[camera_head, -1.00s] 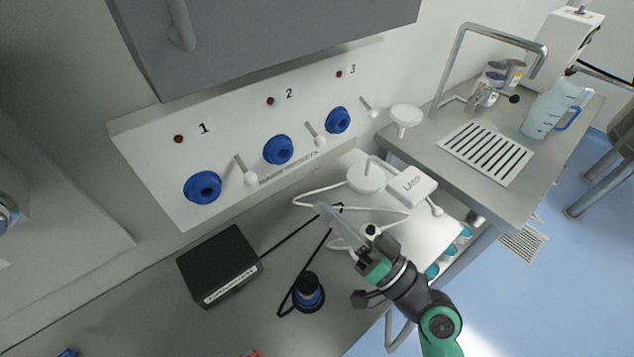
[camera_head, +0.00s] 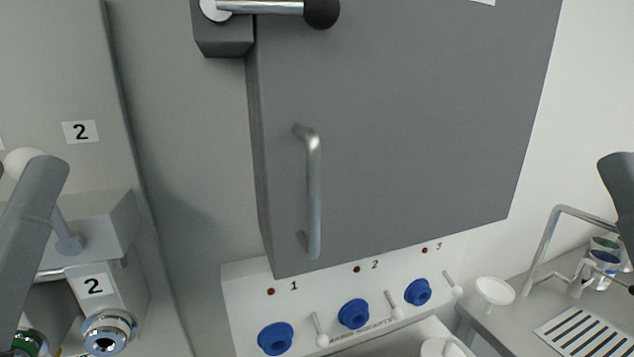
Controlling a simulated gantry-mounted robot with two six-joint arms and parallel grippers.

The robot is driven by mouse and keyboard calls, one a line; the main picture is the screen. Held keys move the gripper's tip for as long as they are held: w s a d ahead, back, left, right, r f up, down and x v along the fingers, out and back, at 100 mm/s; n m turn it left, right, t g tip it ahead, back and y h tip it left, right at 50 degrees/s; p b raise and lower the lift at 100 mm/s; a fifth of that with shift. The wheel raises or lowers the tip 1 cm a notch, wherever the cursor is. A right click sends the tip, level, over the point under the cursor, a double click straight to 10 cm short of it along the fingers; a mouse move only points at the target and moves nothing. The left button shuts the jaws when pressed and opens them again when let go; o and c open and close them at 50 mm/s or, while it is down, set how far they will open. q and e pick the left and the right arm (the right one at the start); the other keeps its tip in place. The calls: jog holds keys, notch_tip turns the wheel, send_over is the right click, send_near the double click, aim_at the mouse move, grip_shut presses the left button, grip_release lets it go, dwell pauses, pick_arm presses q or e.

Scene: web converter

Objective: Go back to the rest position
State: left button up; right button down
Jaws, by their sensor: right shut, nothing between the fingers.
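My right gripper (camera_head: 618,190) shows only in part at the right edge of the head view, as a dark grey piece cut off by the frame. It is shut and empty, in front of the sink bench and apart from the numbered panel. The rest of the right arm is out of view.
A grey cabinet (camera_head: 410,130) with a metal handle hangs above the panel (camera_head: 245,300) with several blue knobs. Equipment labelled 2 (camera_head: 95,287) stands at left.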

pick_arm(q)
notch_tip(320, 180, up, 37)
jog(key=p, duration=3.3)
pick_arm(e)
notch_tip(320, 180, up, 37)
pick_arm(q)
notch_tip(320, 180, down, 31)
jog(key=b, duration=3.1)
jog(key=shift+f, duration=0.15)
pick_arm(e)
notch_tip(320, 180, down, 32)
jog(key=shift+r+y, duration=0.2)
jog(key=shift+y, duration=0.1)
